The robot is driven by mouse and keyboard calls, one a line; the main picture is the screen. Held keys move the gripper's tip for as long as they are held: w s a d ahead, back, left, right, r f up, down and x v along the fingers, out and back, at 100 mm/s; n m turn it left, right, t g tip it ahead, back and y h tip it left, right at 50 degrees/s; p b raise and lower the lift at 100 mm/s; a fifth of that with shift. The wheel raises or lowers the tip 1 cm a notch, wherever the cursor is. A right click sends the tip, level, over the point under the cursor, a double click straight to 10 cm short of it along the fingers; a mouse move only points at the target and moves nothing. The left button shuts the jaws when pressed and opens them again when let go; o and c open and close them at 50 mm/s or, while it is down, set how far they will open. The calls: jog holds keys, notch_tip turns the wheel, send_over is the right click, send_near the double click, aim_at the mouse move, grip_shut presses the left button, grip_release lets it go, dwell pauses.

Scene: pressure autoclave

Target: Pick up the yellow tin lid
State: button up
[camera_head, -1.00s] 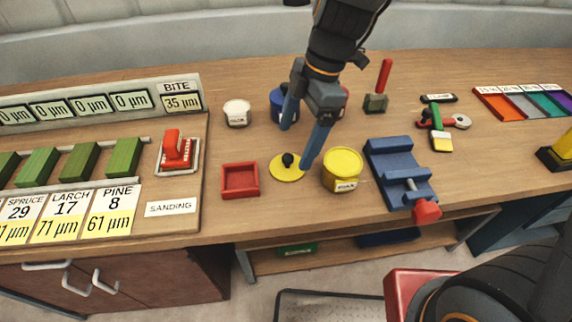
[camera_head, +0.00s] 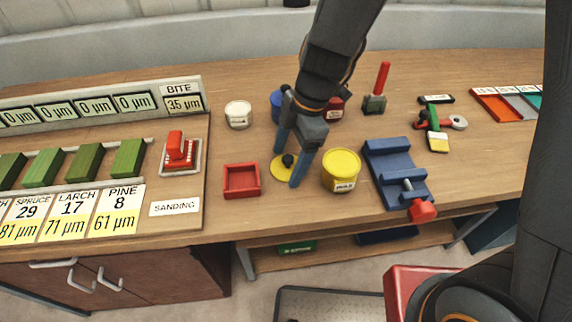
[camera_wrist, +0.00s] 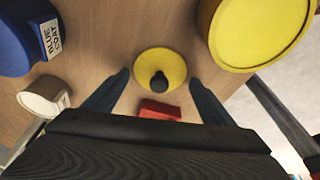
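The yellow tin lid (camera_head: 281,168) is a flat yellow disc with a dark round knob. It lies on the bench between the red tray and the yellow tin. My gripper (camera_head: 287,168) is above it, with its blue fingers spread on either side of the knob. In the wrist view the lid (camera_wrist: 160,66) and its knob are seen between the open fingertips (camera_wrist: 163,82). The fingers look apart from the knob. In the head view one finger hides part of the lid.
The yellow tin (camera_head: 341,172) stands close right of my gripper. A red square tray (camera_head: 241,181) is at left. A blue tin (camera_head: 277,104) and a white tin (camera_head: 238,115) stand behind. A blue vise (camera_head: 392,165) is further right.

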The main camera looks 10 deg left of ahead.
jog(key=c, duration=0.8)
jog(key=shift+r, duration=0.1)
